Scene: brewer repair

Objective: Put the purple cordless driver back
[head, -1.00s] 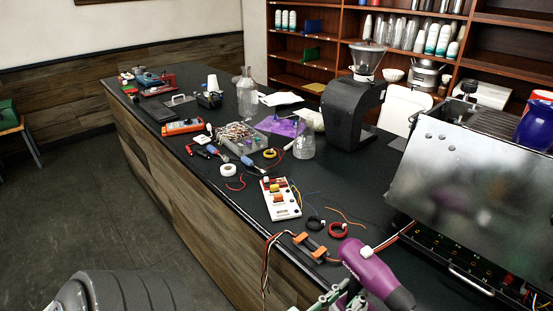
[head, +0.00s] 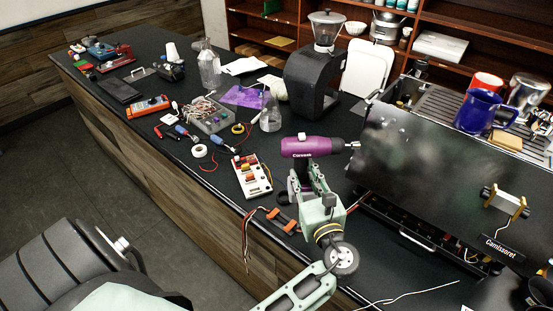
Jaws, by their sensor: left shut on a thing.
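The purple cordless driver (head: 306,147) is held up above the black counter, lying roughly level with its dark nose pointing right. Its nose overlaps the left edge of the brewer's shiny panel in the picture; I cannot tell if they touch. My left gripper (head: 309,172) is below the driver and shut on it, hiding its grip. The opened brewer (head: 440,175) stands on the right, with wiring and a dark tray under the raised panel. My right gripper is not in view.
A white switch panel (head: 252,177), an orange-ended part (head: 282,222) and a tape ring (head: 199,151) lie on the counter (head: 215,178). A black grinder (head: 312,85) stands behind. A blue mug (head: 480,110) sits on the brewer's top.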

